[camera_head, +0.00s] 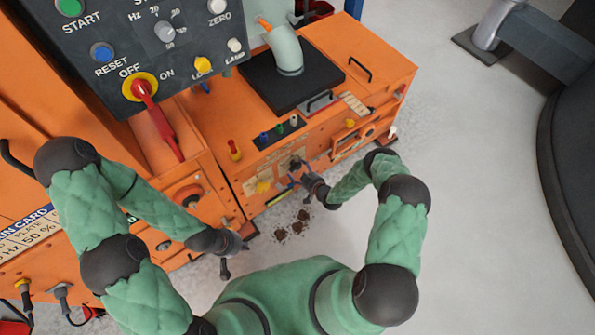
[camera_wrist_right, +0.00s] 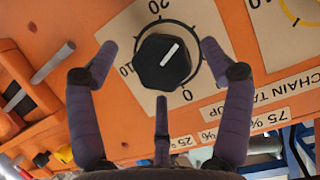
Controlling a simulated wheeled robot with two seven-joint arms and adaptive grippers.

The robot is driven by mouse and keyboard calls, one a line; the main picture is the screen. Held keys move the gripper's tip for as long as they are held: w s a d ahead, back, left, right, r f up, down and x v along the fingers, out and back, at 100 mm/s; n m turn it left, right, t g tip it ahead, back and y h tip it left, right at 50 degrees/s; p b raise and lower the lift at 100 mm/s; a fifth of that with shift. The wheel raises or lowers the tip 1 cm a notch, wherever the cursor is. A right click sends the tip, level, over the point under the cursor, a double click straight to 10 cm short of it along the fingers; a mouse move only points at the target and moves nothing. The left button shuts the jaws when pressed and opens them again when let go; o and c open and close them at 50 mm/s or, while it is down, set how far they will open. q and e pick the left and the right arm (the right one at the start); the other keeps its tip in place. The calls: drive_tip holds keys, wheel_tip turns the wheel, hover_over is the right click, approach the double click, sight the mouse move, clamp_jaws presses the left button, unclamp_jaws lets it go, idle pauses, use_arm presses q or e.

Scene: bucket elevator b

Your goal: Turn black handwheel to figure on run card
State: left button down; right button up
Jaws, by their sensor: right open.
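The black handwheel (camera_wrist_right: 163,62) is a faceted knob with a white pointer line, on a cream dial plate in the right wrist view. The pointer slants up and right; the dial shows 0 below right and 10 at left. My right gripper (camera_wrist_right: 160,60) is open, its fingers on both sides of the knob, with gaps visible. In the head view my right gripper (camera_head: 297,181) is at the orange cabinet's front. The run card (camera_head: 30,229) is partly visible at left, showing "50 %"; my arm hides part. My left gripper (camera_head: 235,258) hangs before the cabinet, its finger opening unclear.
The orange cabinet (camera_head: 357,40) carries other knobs and a yellow knob (camera_head: 263,187). A grey control panel (camera_head: 185,62) with a red-handled switch (camera_head: 144,90) overhangs at upper left. Brown spots (camera_head: 298,227) mark the floor. Open floor (camera_head: 470,200) lies to the right.

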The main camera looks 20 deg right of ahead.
drive_tip(key=shift+x, duration=0.85)
drive_tip(key=c, duration=1.1)
drive_tip(key=shift+s, duration=0.1)
drive_tip(key=n+h, duration=0.2)
drive_tip(key=n, duration=0.1)
drive_tip(key=shift+s+a+f+t, duration=0.1)
drive_tip(key=shift+a+f+t, duration=0.05)
drive_tip(key=shift+t, duration=0.25)
drive_tip(key=shift+f+n+t+h, duration=0.1)
drive_tip(key=shift+n+t+h, duration=0.6)
drive_tip(key=shift+n, duration=0.9)
drive_tip(key=shift+s, duration=0.1)
